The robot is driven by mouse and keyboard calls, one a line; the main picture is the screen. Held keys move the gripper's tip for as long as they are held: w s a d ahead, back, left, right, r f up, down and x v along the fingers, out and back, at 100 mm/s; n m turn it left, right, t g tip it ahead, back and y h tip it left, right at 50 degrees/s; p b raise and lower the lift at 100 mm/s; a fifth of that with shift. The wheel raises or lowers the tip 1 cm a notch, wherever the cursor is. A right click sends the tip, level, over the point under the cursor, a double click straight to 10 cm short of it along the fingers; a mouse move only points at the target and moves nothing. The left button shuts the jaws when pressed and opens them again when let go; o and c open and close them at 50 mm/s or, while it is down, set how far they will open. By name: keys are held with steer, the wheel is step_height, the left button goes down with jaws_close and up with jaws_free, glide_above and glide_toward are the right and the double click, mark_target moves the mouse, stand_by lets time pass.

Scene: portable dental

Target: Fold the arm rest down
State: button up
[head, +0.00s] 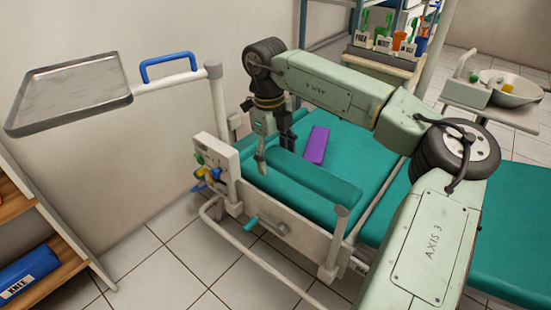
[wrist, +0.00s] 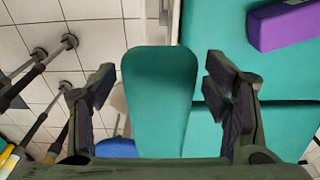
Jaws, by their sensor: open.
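The arm rest is a long teal pad (head: 312,179) along the near side of the teal dental chair (head: 375,150). Its near right end meets a pale post (head: 338,232) on the chair's side frame. In the head view the pad looks roughly level, but I cannot tell its exact angle. My gripper (head: 275,152) is open, pointing down at the pad's far left end. In the wrist view the pad (wrist: 160,95) lies between the two spread fingers of my gripper (wrist: 162,82), with a gap on each side. Neither finger appears to touch it there.
A purple block (head: 317,145) lies on the chair beside the pad. A metal tray (head: 70,95) on a pale arm with a blue handle (head: 168,66) stands at left. A white panel with coloured fittings (head: 215,165) is close left of my gripper. Tiled floor in front is mostly clear.

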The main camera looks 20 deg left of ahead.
steer(key=r, duration=0.7)
steer(key=a+r, duration=0.1)
steer(key=r, duration=0.3)
steer(key=shift+w+a, duration=0.1)
